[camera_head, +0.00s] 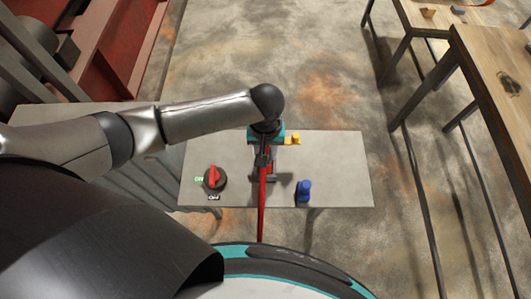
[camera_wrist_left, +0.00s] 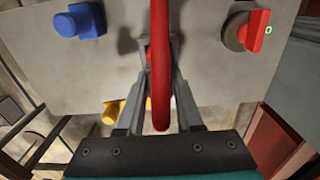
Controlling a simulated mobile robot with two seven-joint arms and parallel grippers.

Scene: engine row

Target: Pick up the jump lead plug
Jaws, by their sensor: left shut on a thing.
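My left gripper (camera_head: 263,172) points down over the grey panel, near its middle. In the left wrist view its two fingers (camera_wrist_left: 158,60) converge, shut on the jump lead plug. Only a small red edge of the plug (camera_wrist_left: 146,50) shows between the fingertips. The thick red lead (camera_wrist_left: 160,60) arches across the front of the fingers and hides most of the plug. In the head view the red lead (camera_head: 262,205) runs from the gripper past the panel's near edge. I cannot tell whether the plug touches the panel. My right gripper is out of view.
The grey panel (camera_head: 340,160) carries a red rotary switch (camera_head: 213,178) on the left, a blue piece (camera_head: 303,191) on the right and yellow pieces (camera_head: 292,139) at the back. Wooden tables (camera_head: 495,60) stand at the right. Red metalwork (camera_head: 110,45) stands at the upper left.

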